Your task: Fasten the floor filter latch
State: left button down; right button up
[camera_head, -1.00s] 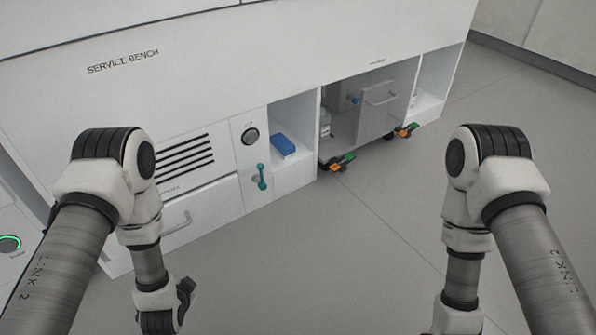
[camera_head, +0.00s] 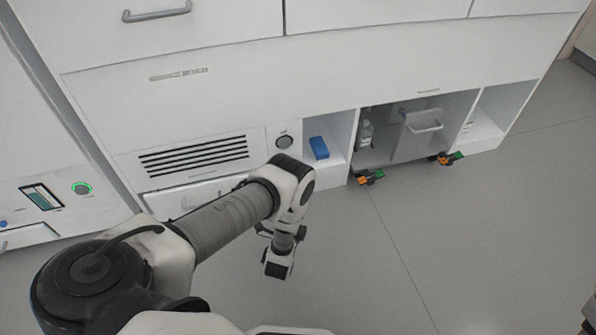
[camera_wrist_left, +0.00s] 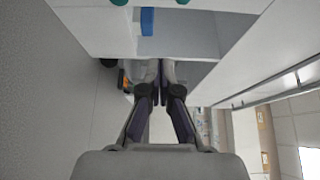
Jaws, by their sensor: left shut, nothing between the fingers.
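The teal latch, on the narrow white panel (camera_head: 270,138) below the round black knob, is hidden behind my left arm in the head view. Two teal bits (camera_wrist_left: 183,2) are cut off by the top edge of the left wrist view; I cannot tell how the latch is turned. My left gripper (camera_head: 277,268) hangs over the floor in front of the bench, apart from the panel. In the left wrist view its fingers (camera_wrist_left: 160,92) are shut and empty. My right gripper is not in view.
A blue box (camera_head: 319,147) sits in an open compartment; it also shows in the left wrist view (camera_wrist_left: 147,22). A vent grille (camera_head: 195,157) is at left. The floor (camera_head: 430,230) is clear.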

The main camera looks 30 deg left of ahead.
pick_arm(q)
jog(key=b+x, duration=0.5)
jog(key=x, duration=0.5)
jog(key=s+a+b, duration=0.1)
jog(key=s+a, duration=0.1)
jog(key=a, duration=0.1)
jog(key=shift+s+a, duration=0.15)
jog(key=shift+s, duration=0.1)
